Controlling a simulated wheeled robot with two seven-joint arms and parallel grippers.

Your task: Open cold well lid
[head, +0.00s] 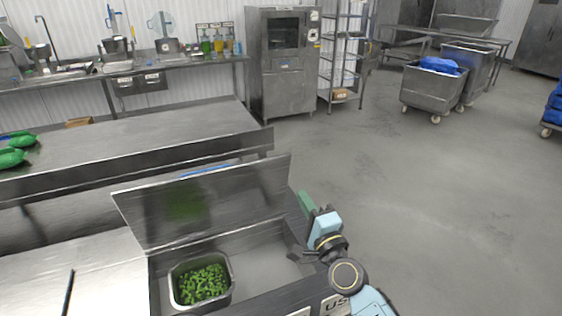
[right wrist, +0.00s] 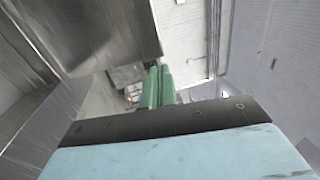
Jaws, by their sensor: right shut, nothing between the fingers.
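The cold well lid (head: 205,203) is a flat metal panel standing raised, tilted back along the far edge of the cold well (head: 262,255). The well below it is uncovered, and a metal pan (head: 232,287) of green pieces sits in it. My right gripper (head: 304,202) is at the right end of the lid, its green fingers near the lid's right edge; I cannot tell whether they touch it. In the right wrist view the green fingers (right wrist: 158,86) are together with nothing between them. My left gripper is not in view.
A long steel table (head: 130,140) stands behind the lid, with green items (head: 12,157) at its left end. A counter (head: 30,280) lies left of the well. The floor (head: 420,190) to the right is clear; wheeled bins (head: 428,90) stand farther back.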

